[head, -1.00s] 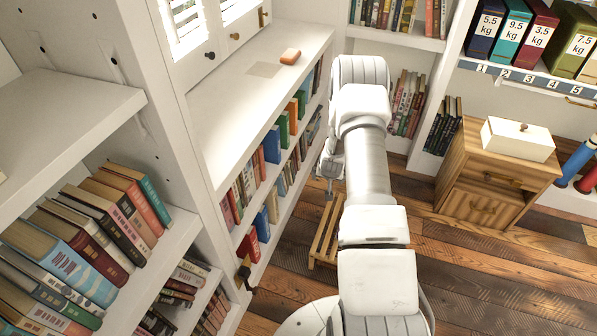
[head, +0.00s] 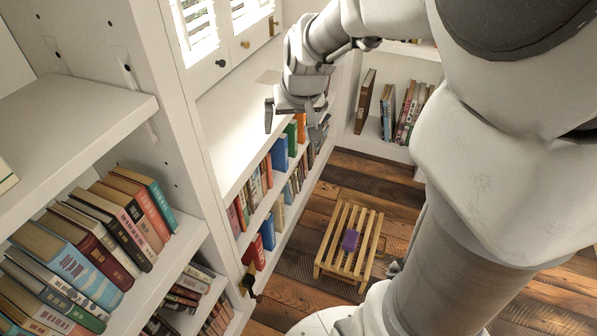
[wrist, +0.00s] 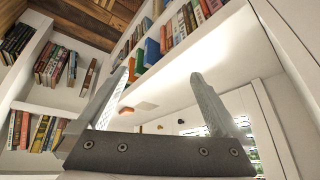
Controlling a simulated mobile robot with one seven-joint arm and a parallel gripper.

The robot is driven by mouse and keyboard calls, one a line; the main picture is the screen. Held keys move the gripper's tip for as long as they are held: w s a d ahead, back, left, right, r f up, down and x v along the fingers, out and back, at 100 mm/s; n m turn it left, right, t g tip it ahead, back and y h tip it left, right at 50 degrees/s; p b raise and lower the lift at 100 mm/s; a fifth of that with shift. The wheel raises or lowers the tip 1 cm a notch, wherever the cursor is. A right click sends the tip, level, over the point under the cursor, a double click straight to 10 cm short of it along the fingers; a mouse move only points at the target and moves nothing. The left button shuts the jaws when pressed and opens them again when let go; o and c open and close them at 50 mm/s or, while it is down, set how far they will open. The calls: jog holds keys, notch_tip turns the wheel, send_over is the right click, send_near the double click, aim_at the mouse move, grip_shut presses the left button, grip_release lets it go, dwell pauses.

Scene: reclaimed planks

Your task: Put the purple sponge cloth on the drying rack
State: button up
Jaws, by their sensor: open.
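The purple sponge cloth (head: 350,240) lies on the slatted wooden drying rack (head: 332,242), near the middle of its top. The rack stands on the plank floor. My gripper (head: 293,122) is open and empty, raised in front of the white counter of the bookcase, well above and to the left of the rack. In the wrist view my two fingers (wrist: 159,76) are spread with nothing between them. Neither the cloth nor the rack shows in the wrist view.
The white counter (head: 223,120) holds a flat beige square (wrist: 147,105) and an orange-brown block (wrist: 126,111). Shelves of books (head: 280,152) run below it. My arm covers the right of the head view.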

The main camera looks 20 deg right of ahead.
jog(key=s+a+r+n, duration=0.1)
jog(key=s+a+r, duration=0.1)
jog(key=s, duration=0.8)
jog(key=s+a+r+n, duration=0.1)
jog(key=s+a+r, duration=0.2)
jog(key=s, duration=0.7)
jog(key=shift+a+r+y, duration=0.3)
jog(key=shift+a, duration=0.2)
